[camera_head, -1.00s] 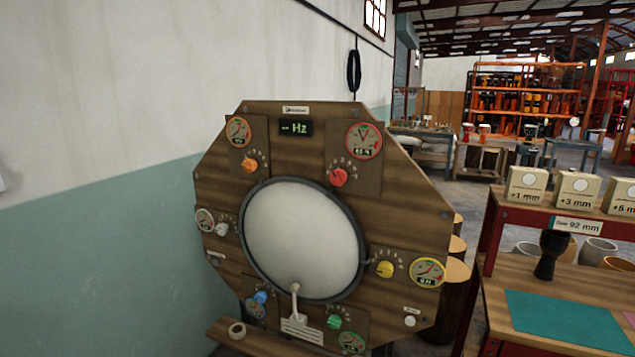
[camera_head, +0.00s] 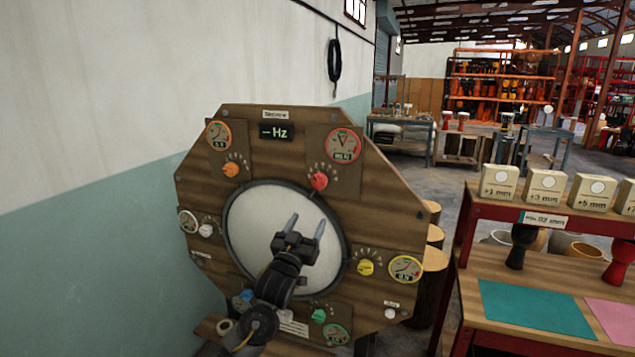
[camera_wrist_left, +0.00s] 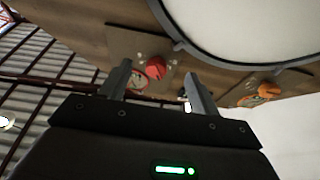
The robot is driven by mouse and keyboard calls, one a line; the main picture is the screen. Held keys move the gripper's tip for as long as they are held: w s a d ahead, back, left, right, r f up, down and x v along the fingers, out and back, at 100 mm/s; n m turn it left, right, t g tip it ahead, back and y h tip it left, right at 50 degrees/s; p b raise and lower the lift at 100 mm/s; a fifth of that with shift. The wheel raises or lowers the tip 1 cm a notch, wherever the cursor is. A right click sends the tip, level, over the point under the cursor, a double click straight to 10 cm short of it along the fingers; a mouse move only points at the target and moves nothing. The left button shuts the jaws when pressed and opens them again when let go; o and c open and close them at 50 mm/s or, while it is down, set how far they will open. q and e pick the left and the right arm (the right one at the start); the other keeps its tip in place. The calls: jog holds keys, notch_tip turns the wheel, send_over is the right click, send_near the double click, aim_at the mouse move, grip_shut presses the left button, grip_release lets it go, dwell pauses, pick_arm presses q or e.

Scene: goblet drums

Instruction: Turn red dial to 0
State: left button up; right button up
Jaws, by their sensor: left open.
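The red dial (camera_head: 319,181) sits on the upper right of an octagonal wooden panel, below a round red-rimmed gauge (camera_head: 343,144). It also shows in the left wrist view (camera_wrist_left: 156,68), between and beyond the fingers. My left gripper (camera_head: 305,226) is open and empty in front of the white drumhead (camera_head: 262,220), below the red dial and apart from it. The fingers point up toward the dial. The dial's scale marks are too small to read. My right gripper is not in view.
An orange dial (camera_head: 231,170) is at upper left, a white dial (camera_head: 206,230) at left, a yellow dial (camera_head: 366,267) at right and a green dial (camera_head: 319,315) below. A red-framed bench with a teal mat (camera_head: 535,308) and labelled boxes (camera_head: 545,186) stands at right.

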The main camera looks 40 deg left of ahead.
aim_at(318, 185)
pick_arm(q)
jog(key=shift+t, duration=0.4)
jog(key=w+a+r+p, duration=0.1)
jog(key=w+r, duration=0.1)
jog(key=w+a+r+p, duration=0.1)
jog(key=w+r, duration=0.2)
jog(key=w+a+r+p, duration=0.1)
jog(key=w+r, duration=0.1)
jog(key=shift+w+r, duration=0.2)
jog(key=shift+r, duration=0.05)
jog(key=shift+w+a+r, duration=0.1)
jog(key=shift+w+r, duration=0.05)
jog(key=shift+w, duration=0.4)
jog(key=shift+c, duration=0.4)
jog(key=shift+c, duration=1.3)
jog(key=c, duration=0.6)
jog(key=shift+n+y, duration=0.3)
